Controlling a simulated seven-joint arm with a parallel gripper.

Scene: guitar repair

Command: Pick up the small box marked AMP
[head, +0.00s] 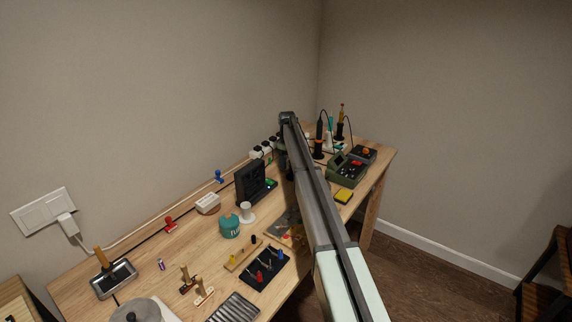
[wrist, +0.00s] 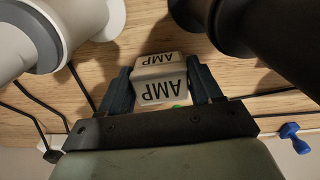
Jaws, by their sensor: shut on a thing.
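In the head view my arm covers the gripper, and I cannot make out the box there.
In the wrist view a white cylinder (wrist: 62,28) stands close on the left and a black one (wrist: 245,25) on the right. Dark cables run nearby, with a blue piece (wrist: 293,137) at right. The workbench (head: 190,240) is crowded with tools.

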